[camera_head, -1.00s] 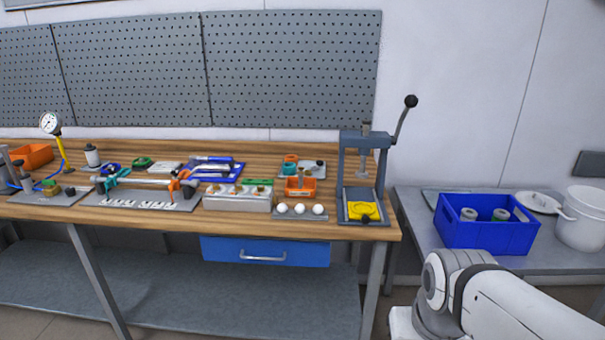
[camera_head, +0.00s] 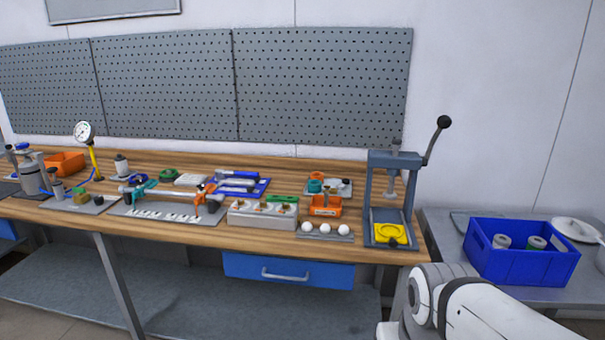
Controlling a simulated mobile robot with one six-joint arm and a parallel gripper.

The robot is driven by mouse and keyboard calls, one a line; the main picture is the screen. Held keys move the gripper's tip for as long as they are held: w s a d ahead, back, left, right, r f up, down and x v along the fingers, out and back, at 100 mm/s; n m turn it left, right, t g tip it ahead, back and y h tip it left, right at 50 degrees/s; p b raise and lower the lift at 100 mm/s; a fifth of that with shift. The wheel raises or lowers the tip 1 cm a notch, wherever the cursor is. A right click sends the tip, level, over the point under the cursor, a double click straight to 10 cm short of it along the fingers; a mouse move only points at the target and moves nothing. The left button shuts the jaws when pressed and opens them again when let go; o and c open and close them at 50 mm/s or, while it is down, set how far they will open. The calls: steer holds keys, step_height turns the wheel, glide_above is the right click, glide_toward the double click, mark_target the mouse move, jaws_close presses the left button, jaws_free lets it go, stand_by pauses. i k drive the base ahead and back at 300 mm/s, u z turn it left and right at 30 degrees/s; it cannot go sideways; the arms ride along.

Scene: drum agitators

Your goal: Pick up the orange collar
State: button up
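A small orange ring-shaped piece (camera_head: 316,176), which looks like the orange collar, is at the back of a small grey plate (camera_head: 341,194) on the right part of the wooden workbench. A teal collar (camera_head: 315,187) is just in front of it and partly overlaps it in the picture. At this size I cannot tell whether the two touch. My gripper is out of view; only a white part of my arm shows at the lower right, in front of the bench.
A lever press (camera_head: 378,190) rises to the right. A grey block (camera_head: 262,214) is to the left. A blue crate (camera_head: 520,264) sits on the side table.

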mark_target(317, 178)
steer(key=u, duration=0.3)
steer(key=i, duration=1.55)
steer(key=z, duration=0.15)
